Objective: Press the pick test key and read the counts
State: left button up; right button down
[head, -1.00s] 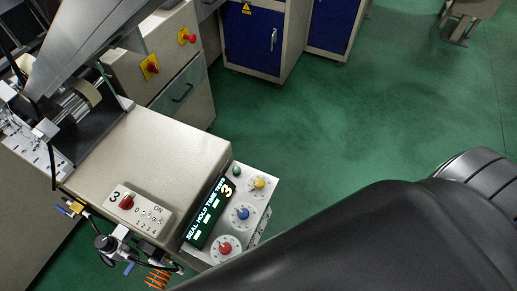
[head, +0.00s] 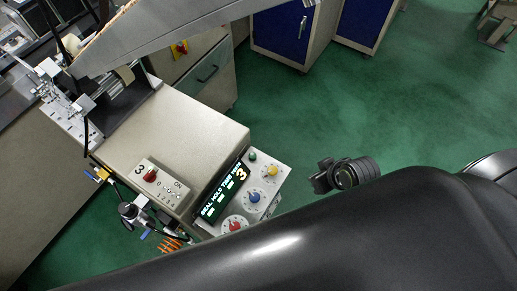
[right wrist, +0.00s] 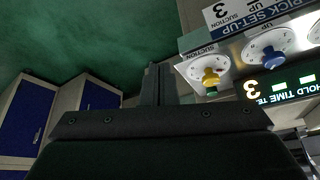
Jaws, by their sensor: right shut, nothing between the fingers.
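The control panel (head: 265,185) sits on the front side of the beige machine body. It carries a small green button (head: 252,156), a yellow knob (head: 271,171), a blue knob (head: 255,196), a red knob (head: 234,226) and a lit display (head: 221,193) with a large 3 and small green fields too small to read. My right gripper (head: 321,178) is to the right of the panel, apart from it. In the right wrist view its fingers (right wrist: 158,84) are shut and empty, beside the yellow knob (right wrist: 209,77). The label "PICK SET-UP" (right wrist: 258,32) shows there. My left gripper is not in view.
A box with a red switch (head: 150,175) sits on the machine top (head: 180,125). Hoses and air fittings (head: 135,212) hang at its front left. Blue-door cabinets (head: 285,32) stand behind. The green floor (head: 320,110) right of the machine is clear.

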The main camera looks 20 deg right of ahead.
jog(key=w+a+r+n+t+y, duration=0.2)
jog(key=w+a+r+n+y, duration=0.3)
jog(key=w+a+r, duration=0.2)
jog(key=shift+w+a, duration=0.15)
jog(key=shift+w, duration=0.8)
jog(key=shift+f, duration=0.1)
jog(key=p, duration=0.1)
send_over(250, 154)
jog(key=s+d, duration=0.2)
jog(key=d, duration=0.1)
jog(key=shift+y, duration=0.3)
jog(key=f, duration=0.6)
jog(key=shift+s+a+f, duration=0.1)
jog(key=shift+a+f, duration=0.15)
notch_tip(250, 154, down, 2)
jog(key=shift+a+f, duration=0.15)
jog(key=shift+f, duration=0.95)
